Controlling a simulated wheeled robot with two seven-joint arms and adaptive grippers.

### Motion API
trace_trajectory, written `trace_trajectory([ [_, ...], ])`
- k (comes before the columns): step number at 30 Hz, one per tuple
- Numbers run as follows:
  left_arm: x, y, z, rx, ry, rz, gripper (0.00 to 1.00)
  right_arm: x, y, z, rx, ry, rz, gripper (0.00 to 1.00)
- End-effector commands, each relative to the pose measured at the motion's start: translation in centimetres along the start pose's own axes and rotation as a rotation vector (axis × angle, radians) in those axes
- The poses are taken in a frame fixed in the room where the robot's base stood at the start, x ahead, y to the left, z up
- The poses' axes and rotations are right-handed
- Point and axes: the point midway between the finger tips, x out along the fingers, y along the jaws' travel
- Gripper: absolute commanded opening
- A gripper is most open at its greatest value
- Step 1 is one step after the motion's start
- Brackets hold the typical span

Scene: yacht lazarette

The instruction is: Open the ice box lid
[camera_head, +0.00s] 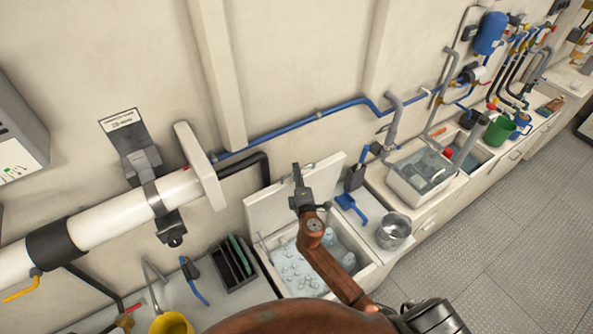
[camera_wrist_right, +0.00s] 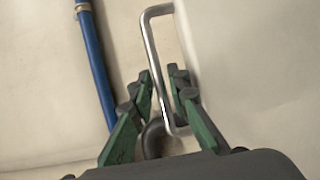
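The white ice box lid (camera_head: 265,208) stands raised, tilted back toward the wall behind the box. The ice box (camera_head: 368,272) is uncovered, with pale ice (camera_head: 290,262) inside. My right gripper (camera_head: 298,178) is at the lid's upper part, in front of it. In the right wrist view, the lid's metal handle (camera_wrist_right: 150,45) is a bent bar on the pale panel. The fingers of my right gripper (camera_wrist_right: 161,76) stand a little apart, with the bar passing between the tips. I see no clear grip on it. My left gripper is not in view.
Right of the box are a blue scoop (camera_head: 352,208), a metal pot (camera_head: 393,231) and a sink (camera_head: 425,172). A black rack (camera_head: 233,264) stands to the left. A blue pipe (camera_head: 290,124) runs along the wall behind. The floor at right is clear.

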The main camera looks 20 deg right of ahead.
Motion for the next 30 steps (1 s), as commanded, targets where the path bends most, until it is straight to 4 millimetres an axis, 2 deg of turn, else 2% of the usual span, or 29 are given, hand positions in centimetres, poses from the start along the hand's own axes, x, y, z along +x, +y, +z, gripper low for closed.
trace_trajectory([
  [9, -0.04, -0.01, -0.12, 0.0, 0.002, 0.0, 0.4, 0.38, -0.04, 0.02, 0.001, 0.0, 0.0, 0.16],
  [17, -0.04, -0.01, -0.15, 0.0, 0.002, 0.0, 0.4, 0.36, -0.05, 0.02, 0.001, 0.0, -0.001, 0.0],
  [30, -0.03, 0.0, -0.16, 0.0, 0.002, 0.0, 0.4, 0.34, -0.09, 0.02, 0.001, 0.0, -0.001, 0.0],
])
